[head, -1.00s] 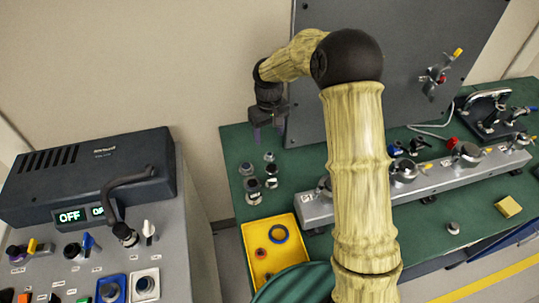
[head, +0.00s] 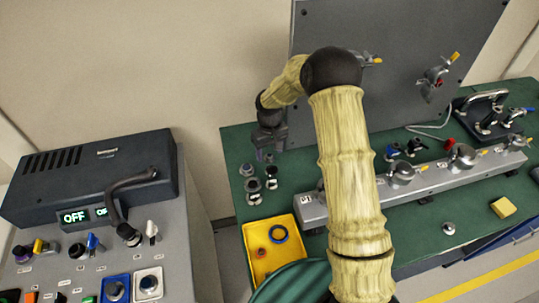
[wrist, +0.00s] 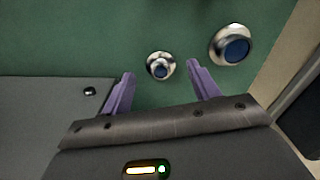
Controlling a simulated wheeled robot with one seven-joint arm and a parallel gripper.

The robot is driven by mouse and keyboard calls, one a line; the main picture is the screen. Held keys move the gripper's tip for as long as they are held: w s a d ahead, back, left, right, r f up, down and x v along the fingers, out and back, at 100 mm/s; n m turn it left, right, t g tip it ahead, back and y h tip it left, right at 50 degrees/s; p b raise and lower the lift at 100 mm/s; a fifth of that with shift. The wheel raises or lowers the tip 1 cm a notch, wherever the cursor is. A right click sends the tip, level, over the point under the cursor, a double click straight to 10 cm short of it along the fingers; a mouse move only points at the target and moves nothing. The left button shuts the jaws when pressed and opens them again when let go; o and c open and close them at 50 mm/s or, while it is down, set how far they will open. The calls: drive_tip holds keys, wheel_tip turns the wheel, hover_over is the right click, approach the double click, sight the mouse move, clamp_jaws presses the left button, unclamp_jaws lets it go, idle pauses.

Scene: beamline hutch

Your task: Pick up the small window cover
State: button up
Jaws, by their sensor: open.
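In the head view my gripper (head: 266,152) points down over the far left part of the bench, open and empty. It partly hides the small cover there. I cannot tell its exact height above the bench.
Other metal pieces (head: 253,184) stand close by on the green bench (head: 440,200). A yellow tray (head: 283,260) with rings is in front. A dark upright panel (head: 400,60) is right of the gripper, and a grey rail (head: 425,182) crosses the bench.

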drive_tip(key=shift+f, duration=0.6)
drive_tip(key=shift+c, duration=0.4)
drive_tip(key=c, duration=1)
